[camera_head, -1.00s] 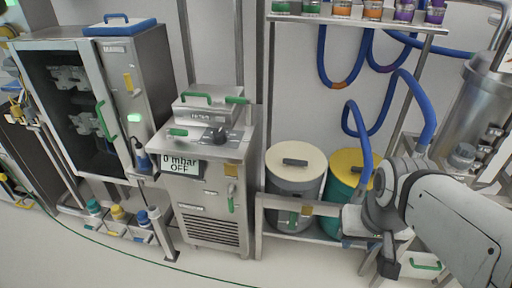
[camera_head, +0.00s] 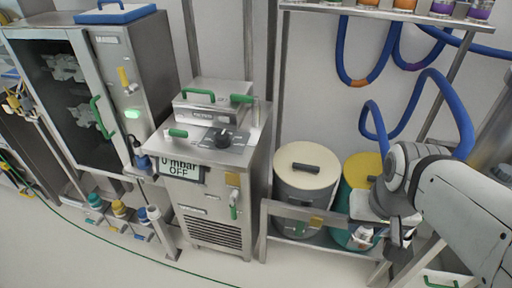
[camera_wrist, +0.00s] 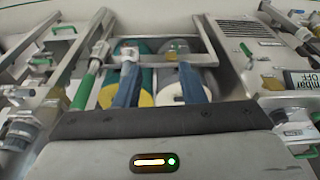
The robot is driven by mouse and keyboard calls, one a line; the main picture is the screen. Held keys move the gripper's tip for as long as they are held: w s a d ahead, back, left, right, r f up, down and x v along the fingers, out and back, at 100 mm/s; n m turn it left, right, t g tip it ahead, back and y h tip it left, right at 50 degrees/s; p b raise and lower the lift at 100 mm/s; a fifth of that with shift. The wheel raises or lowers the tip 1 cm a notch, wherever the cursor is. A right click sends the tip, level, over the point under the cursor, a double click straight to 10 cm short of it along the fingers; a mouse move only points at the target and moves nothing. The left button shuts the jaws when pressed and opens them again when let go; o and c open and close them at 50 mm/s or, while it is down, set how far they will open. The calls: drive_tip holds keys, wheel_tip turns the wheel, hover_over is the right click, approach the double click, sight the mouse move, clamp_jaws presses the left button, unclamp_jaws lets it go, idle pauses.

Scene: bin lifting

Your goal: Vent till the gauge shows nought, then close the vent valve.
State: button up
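The gauge display (camera_head: 180,168) reads "0 mbar OFF" on the front of a steel pump unit (camera_head: 215,160). It also shows, partly cut off, at the right of the wrist view (camera_wrist: 302,80). A small green lever (camera_head: 233,207) with a brass-coloured fitting (camera_head: 232,180) is on the unit's front. A yellow handle (camera_head: 124,78) is on the cabinet door frame. I cannot tell which of these is the vent valve. My gripper (camera_wrist: 158,88) has two blue fingers apart with nothing between them. In the head view it is right of the unit, near the drums.
A white-lidded drum (camera_head: 304,170) and a yellow-lidded drum (camera_head: 362,168) stand behind a low steel rail (camera_head: 290,208). Blue hoses (camera_head: 345,50) hang above them. A glass-fronted cabinet (camera_head: 85,80) stands left. Open floor lies in front of the pump unit.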

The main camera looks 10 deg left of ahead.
drive_tip(key=shift+o, duration=0.4)
drive_tip(key=shift+o, duration=0.2)
drive_tip(key=shift+w+a+f, duration=0.15)
drive_tip(key=shift+w, duration=0.1)
drive_tip(key=w+a+f+n+t+y+b, duration=0.2)
drive_tip(key=w+a+f+t+b, duration=0.15)
drive_tip(key=w+a+f, duration=0.8)
drive_tip(key=w+a+f+n+t+y+b, duration=0.1)
drive_tip(key=w+a+f+t+b, duration=0.25)
drive_tip(key=w+a+f, duration=0.75)
drive_tip(key=w+a+f+t+y, duration=0.1)
drive_tip(key=f, duration=0.2)
drive_tip(key=w+a+f+n+t+y+b, duration=0.1)
drive_tip(key=a+f, duration=0.1)
drive_tip(key=f, duration=0.1)
drive_tip(key=w+a+f+t, duration=0.1)
drive_tip(key=w+a+f, duration=0.1)
drive_tip(key=f, duration=0.1)
drive_tip(key=shift+a+f+y+b, duration=0.2)
drive_tip(key=shift+y+b, duration=0.2)
drive_tip(key=n+t+y+b, duration=0.2)
drive_tip(key=t+y, duration=0.1)
approach(234, 211)
drive_tip(key=x, duration=0.4)
drive_tip(key=shift+x, duration=3.6)
